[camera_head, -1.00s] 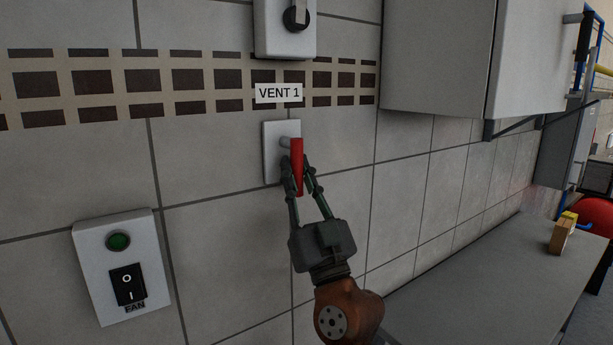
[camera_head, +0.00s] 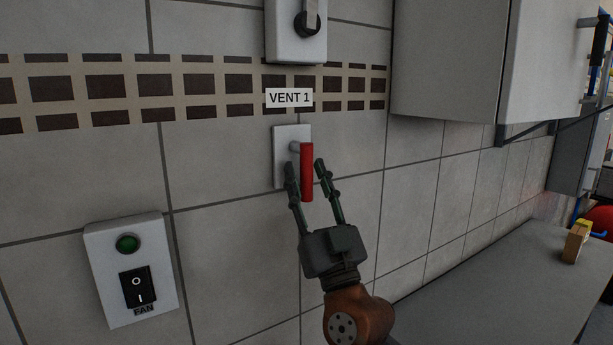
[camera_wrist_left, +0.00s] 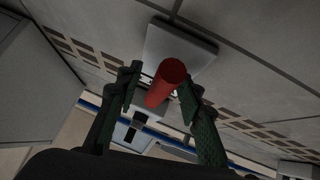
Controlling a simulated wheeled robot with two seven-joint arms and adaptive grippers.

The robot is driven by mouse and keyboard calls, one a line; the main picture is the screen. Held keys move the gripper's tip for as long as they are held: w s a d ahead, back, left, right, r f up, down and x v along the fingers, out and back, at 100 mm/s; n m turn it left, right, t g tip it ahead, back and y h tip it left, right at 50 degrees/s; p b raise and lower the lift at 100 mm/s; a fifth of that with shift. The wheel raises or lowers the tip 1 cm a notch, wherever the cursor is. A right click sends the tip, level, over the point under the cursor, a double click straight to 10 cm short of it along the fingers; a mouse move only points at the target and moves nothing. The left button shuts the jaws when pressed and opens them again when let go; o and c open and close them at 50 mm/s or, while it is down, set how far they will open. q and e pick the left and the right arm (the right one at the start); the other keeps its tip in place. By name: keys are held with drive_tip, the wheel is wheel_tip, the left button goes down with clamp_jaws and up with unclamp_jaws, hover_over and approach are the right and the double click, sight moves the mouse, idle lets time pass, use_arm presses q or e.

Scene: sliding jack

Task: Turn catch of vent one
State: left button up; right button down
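The catch of vent one is a red bar handle (camera_head: 307,172) on a pale wall plate (camera_head: 281,150) below the "VENT 1" label (camera_head: 289,97). The handle hangs straight down. My left gripper (camera_head: 305,168) comes from below, open, with one finger on each side of the handle. In the left wrist view the red handle (camera_wrist_left: 166,82) points toward the camera between the fingers of my left gripper (camera_wrist_left: 158,88). A gap shows to the left finger there; the right finger is close, and I cannot tell whether it touches. My right gripper is out of view.
A fan switch box (camera_head: 132,270) with a green button is on the wall at lower left. Another switch box (camera_head: 296,30) is above the label. A wall cabinet (camera_head: 450,60) juts out at upper right. A grey counter (camera_head: 480,290) runs below it.

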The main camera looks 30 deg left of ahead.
use_arm(q)
drive_tip(key=v, duration=1.2)
